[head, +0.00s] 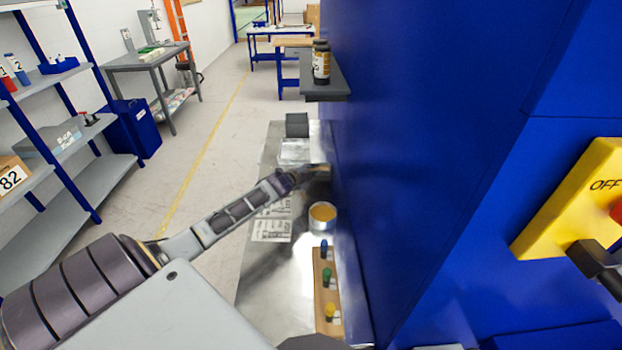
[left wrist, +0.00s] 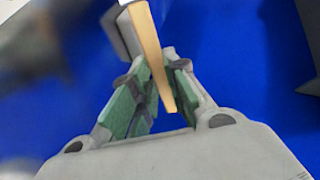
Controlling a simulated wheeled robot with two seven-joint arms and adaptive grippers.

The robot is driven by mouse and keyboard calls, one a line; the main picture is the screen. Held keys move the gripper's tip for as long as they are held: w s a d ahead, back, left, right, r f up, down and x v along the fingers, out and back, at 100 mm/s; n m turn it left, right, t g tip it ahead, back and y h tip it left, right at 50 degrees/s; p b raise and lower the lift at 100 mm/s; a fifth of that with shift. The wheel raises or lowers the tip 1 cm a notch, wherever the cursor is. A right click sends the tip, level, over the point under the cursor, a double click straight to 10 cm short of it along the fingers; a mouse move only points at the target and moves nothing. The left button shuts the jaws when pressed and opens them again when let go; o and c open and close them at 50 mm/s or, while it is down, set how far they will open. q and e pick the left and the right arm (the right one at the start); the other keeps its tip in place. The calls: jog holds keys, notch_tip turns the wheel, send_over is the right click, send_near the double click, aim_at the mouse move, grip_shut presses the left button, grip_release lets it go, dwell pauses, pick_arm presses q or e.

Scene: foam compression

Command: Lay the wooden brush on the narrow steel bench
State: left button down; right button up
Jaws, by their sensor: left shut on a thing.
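My left gripper (head: 306,174) reaches in from the left over the narrow steel bench (head: 273,282), close to the blue wall. In the left wrist view my left gripper (left wrist: 156,88) is shut on the wooden brush (left wrist: 150,55). Its tan wooden strip sticks up between the green finger pads, with a pale grey part beside it. In the head view the brush (head: 320,168) is small and partly hidden by the gripper. I cannot tell whether it touches the bench. My right gripper is not in view.
On the bench are a grey block (head: 297,125), a round tub with orange-yellow contents (head: 322,216), a printed sheet (head: 271,225) and a wooden strip with coloured knobs (head: 327,292). A tall blue cabinet wall (head: 420,150) borders the right side. A bottle (head: 321,62) stands on a shelf above.

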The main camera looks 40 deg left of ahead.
pick_arm(q)
jog(key=shift+f, duration=1.85)
jog(key=c, duration=1.4)
grip_release()
jog(key=shift+f, duration=0.1)
jog(key=shift+s, duration=0.1)
jog(key=shift+v, duration=5.95)
